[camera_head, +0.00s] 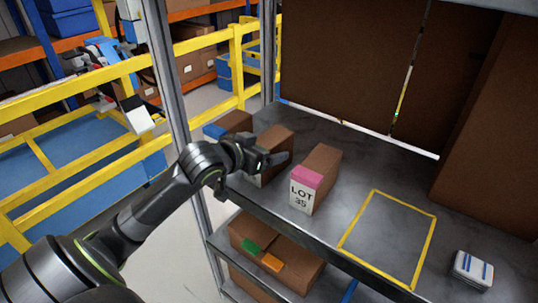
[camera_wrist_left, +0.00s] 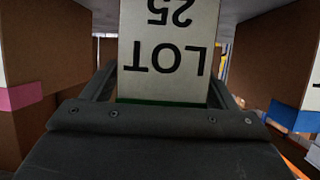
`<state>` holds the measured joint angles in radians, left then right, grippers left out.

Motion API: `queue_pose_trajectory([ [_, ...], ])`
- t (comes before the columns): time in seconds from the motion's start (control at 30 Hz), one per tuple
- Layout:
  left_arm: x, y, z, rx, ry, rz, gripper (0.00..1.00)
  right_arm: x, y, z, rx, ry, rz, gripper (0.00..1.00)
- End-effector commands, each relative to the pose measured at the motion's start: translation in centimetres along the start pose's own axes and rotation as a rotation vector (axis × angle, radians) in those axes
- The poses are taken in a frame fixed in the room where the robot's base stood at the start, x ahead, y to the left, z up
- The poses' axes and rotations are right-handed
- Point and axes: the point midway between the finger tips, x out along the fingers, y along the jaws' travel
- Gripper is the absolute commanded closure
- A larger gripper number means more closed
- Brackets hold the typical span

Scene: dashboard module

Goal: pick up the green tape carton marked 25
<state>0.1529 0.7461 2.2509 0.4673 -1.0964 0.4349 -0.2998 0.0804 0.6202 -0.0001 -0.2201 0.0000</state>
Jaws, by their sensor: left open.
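The carton marked LOT 25 stands on the grey shelf as the middle one of three; in the head view its brown top (camera_head: 274,137) shows behind my left gripper (camera_head: 276,158), which hides most of its front. In the left wrist view, upside down, its white label (camera_wrist_left: 166,50) reads LOT 25, with a thin green tape edge (camera_wrist_left: 160,101) below. My left gripper (camera_wrist_left: 160,90) is open, its fingers on either side of the carton's label end. I cannot tell if they touch it. My right gripper is not in view.
A pink-taped carton marked LOT 35 (camera_head: 316,177) stands close on the right. A blue-taped carton (camera_head: 234,122) stands close on the left. A yellow outlined square (camera_head: 345,244) and a small white-and-blue box (camera_head: 472,269) are further right. A metal post (camera_head: 168,85) rises left of the shelf.

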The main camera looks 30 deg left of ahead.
Motion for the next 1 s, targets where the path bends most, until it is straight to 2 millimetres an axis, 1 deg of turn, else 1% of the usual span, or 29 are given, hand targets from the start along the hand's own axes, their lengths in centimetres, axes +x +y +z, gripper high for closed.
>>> queue_pose_trajectory([
  [0.1, 0.46, 0.02, -0.01, -0.001, 0.000, 0.000, 0.20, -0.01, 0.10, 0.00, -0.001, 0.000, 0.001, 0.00],
  [0.3, 0.48, 0.01, 0.00, 0.001, 0.000, 0.000, 0.20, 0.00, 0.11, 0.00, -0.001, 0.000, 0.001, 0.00],
  [0.33, 0.48, 0.01, 0.00, 0.001, 0.000, 0.000, 0.21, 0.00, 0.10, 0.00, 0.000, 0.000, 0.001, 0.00],
  [0.8, 0.46, 0.01, 0.01, 0.001, 0.000, 0.000, 0.82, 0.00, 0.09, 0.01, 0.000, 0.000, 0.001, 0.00],
  [1.0, 0.42, 0.04, -0.15, 0.002, 0.003, 0.000, 0.82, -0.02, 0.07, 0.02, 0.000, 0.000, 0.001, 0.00],
])
